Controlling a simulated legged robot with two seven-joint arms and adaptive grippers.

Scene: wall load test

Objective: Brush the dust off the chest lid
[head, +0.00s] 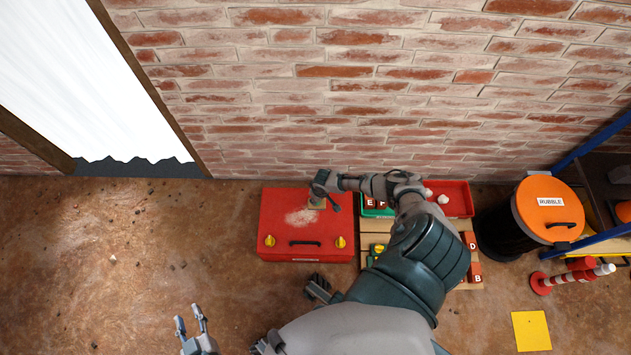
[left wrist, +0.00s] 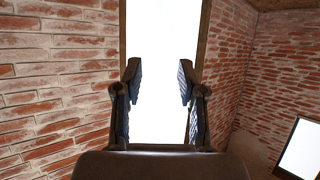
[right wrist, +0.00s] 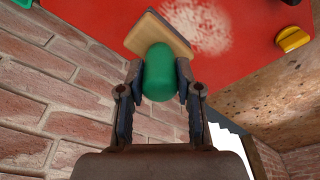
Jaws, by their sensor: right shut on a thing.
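The red chest (head: 276,240) stands on the floor against the brick wall, its lid shut. A pale patch of dust (head: 301,217) lies on the middle of the lid, and it also shows in the right wrist view (right wrist: 208,22). My right gripper (head: 318,200) is over the lid's right part, shut on the green handle of a brush (right wrist: 160,72). The brush's wooden block (right wrist: 165,32) is at the lid beside the dust; I cannot tell if it touches. My left gripper (head: 190,322) is open and empty, low at the left, away from the chest; its open fingers show in the left wrist view (left wrist: 158,85).
A pallet (head: 376,226) with green and red trays and lettered blocks stands right of the chest. Further right are an orange-lidded rubble bin (head: 549,206), a red-white post (head: 570,279) and a yellow floor square (head: 531,331). The left floor has only small debris.

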